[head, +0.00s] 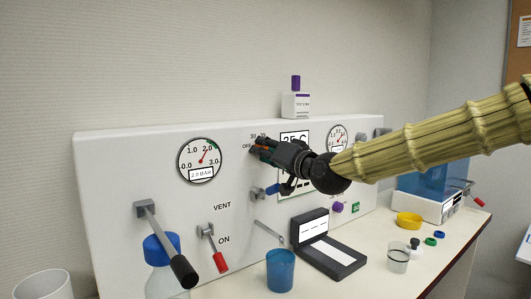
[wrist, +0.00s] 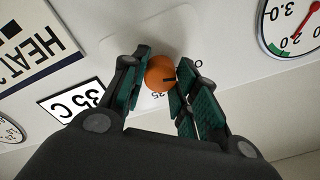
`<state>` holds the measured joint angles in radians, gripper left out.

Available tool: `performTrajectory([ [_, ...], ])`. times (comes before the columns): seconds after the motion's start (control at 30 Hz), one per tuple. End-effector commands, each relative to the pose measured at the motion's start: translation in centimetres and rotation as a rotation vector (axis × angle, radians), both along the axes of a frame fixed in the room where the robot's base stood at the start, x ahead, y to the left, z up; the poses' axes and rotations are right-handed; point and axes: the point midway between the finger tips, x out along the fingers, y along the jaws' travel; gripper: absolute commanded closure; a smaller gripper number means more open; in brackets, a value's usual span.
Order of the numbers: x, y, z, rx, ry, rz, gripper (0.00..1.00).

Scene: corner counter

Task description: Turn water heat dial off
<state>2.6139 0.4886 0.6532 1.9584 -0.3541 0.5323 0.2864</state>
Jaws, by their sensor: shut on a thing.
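The water heat dial (wrist: 157,70) is a round orange knob on the white panel. In the wrist view it sits between the green-padded fingers of my gripper (wrist: 164,60), which are shut on it. A short dark mark on the knob points right in that view. Part of a "35" shows below it and part of an "O" to its right; the rest of the scale is hidden. In the head view my gripper (head: 262,147) reaches the panel just below the "30", "35" and "OFF" labels and covers the dial. A display (wrist: 72,103) beside it reads 35 C.
Gauges (head: 201,160) flank the dial area. Below are a vent lever (head: 165,243), a red-tipped lever (head: 213,248) and a blue-handled valve (head: 270,190).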

Motion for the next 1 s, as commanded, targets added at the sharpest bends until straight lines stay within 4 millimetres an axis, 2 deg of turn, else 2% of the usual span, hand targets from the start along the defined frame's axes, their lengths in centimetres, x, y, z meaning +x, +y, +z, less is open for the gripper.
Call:
performTrajectory([
  [0.33, -0.1, 0.1, -0.4, -0.005, 0.005, 0.003, 0.94],
  [0.37, -0.1, 0.1, -0.4, -0.005, 0.005, 0.003, 0.65],
  [0.47, -0.1, 0.1, -0.4, -0.004, 0.004, 0.002, 0.48],
  [0.83, -0.2, -0.1, -0.2, -0.001, 0.002, 0.000, 0.48],
  [1.0, -1.5, -1.2, -0.2, -0.001, 0.001, 0.000, 0.48],
])
